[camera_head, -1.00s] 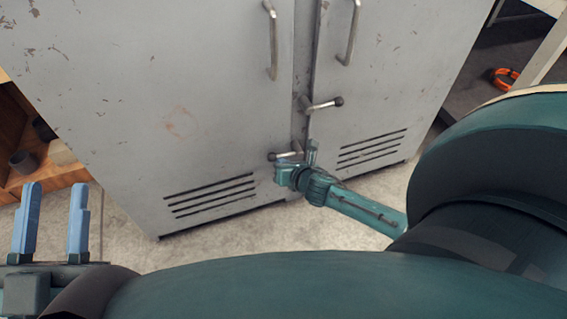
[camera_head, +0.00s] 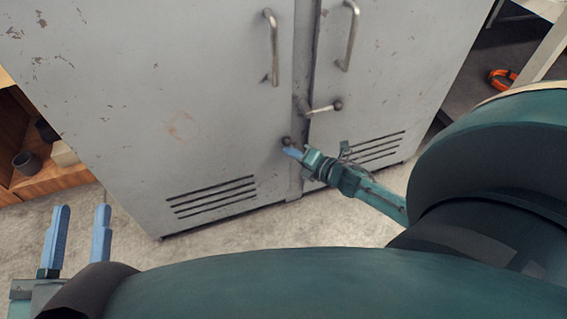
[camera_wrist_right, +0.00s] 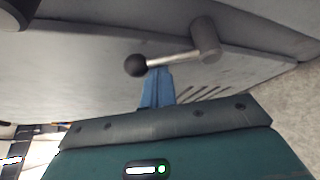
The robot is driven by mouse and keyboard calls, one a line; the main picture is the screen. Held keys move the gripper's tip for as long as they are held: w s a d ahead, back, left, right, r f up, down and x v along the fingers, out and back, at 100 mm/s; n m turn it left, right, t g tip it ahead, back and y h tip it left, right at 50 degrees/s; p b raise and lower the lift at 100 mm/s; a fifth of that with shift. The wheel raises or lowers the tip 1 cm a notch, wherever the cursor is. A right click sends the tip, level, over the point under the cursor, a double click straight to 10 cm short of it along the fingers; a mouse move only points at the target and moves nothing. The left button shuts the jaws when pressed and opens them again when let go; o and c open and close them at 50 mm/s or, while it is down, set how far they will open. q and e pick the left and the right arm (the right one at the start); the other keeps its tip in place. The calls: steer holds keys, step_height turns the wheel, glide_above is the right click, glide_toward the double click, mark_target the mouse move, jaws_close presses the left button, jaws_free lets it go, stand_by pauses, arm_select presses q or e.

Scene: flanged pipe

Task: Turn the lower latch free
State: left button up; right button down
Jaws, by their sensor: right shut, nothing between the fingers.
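The lower latch (camera_head: 287,141) is low on the grey double-door cabinet, near the door seam. In the head view its dark knob shows just above my right gripper (camera_head: 292,152); the gripper hides most of the rest. In the right wrist view the latch (camera_wrist_right: 172,60) shows a black ball on a metal rod running to a round pivot. The shut, empty right gripper (camera_wrist_right: 157,72) is at the rod close to the ball; I cannot tell whether they touch. The upper latch (camera_head: 322,109) sits above, its knob pointing right. My left gripper (camera_head: 82,208) is open and empty, away from the cabinet.
The cabinet doors (camera_head: 190,90) are closed, with two upright handles, the left handle (camera_head: 272,48) and the right handle (camera_head: 349,38), and vent slots below. A wooden shelf (camera_head: 50,180) stands left. Bare floor (camera_head: 230,240) lies in front.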

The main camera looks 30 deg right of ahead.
arm_select(q)
steer(key=shift+f, duration=0.1)
arm_select(e)
steer(key=shift+s+d+r+m+t+y, duration=0.15)
steer(key=shift+d+r+m, duration=0.1)
steer(key=shift+d, duration=0.35)
steer(key=shift+s+d+r+m+t+y, duration=0.15)
steer(key=shift+d+m, duration=0.1)
steer(key=shift+d, duration=0.5)
arm_select(q)
steer(key=shift+s+a, duration=0.1)
arm_select(e)
steer(key=shift+f, duration=0.1)
